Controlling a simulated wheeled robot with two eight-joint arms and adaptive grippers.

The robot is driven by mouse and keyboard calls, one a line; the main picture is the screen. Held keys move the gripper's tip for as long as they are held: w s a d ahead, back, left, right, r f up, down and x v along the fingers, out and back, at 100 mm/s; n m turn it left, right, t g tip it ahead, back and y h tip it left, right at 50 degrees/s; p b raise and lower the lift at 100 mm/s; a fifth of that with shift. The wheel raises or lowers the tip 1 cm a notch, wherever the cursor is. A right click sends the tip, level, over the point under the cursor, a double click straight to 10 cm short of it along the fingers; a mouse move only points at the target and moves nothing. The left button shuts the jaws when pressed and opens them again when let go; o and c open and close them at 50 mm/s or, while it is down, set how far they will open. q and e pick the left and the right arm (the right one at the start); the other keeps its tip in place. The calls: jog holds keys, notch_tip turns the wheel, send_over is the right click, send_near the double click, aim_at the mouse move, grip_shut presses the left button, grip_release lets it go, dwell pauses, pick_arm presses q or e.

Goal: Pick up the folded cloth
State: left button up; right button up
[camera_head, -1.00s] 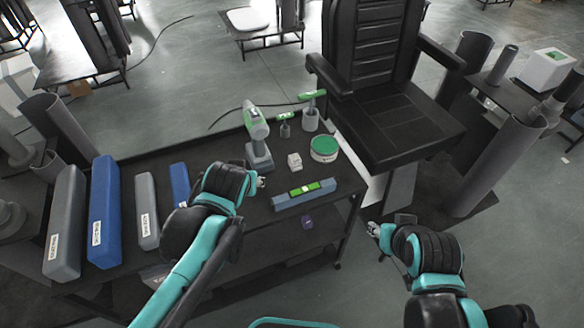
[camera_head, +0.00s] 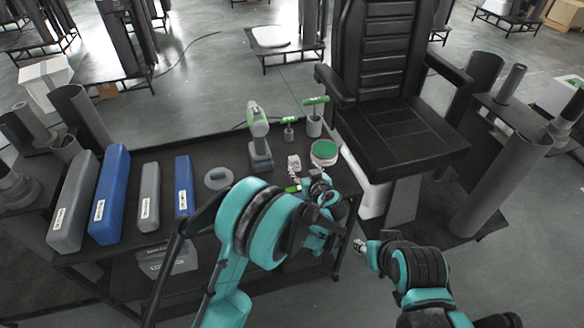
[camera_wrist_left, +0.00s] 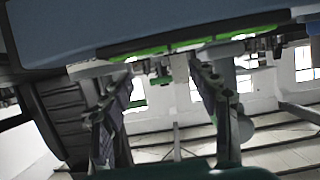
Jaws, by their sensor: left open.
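I cannot make out a folded cloth for certain in either view now. My left gripper (camera_head: 316,177) is over the right part of the dark worktable (camera_head: 130,240), close to the blue-and-green level (camera_head: 291,189), which my arm mostly covers. In the left wrist view, the open fingers of my left gripper (camera_wrist_left: 163,76) stand apart with nothing held between them. The level (camera_wrist_left: 150,48) crosses the top of that view, close to the fingertips. My right gripper (camera_head: 360,246) is off the table's right side; its fingers are too small to judge.
A small white block (camera_head: 294,163), a green-lidded tub (camera_head: 324,153) and a drill (camera_head: 260,140) stand near my left gripper. Blue and grey long cases (camera_head: 108,195) line the table's left. A grey disc (camera_head: 217,178) lies mid-table. A black chair (camera_head: 400,140) stands behind right.

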aim_at(295, 162)
pick_arm(q)
jog(key=b+x, duration=0.1)
jog(key=x, duration=0.4)
jog(key=b+x, duration=0.1)
jog(key=x, duration=0.1)
jog(key=shift+w+a+f+b, duration=0.15)
jog(key=shift+a+f+b, duration=0.15)
jog(key=shift+f, duration=0.2)
jog(key=shift+r, duration=0.15)
jog(key=shift+c, duration=0.3)
jog(key=c, duration=1.1)
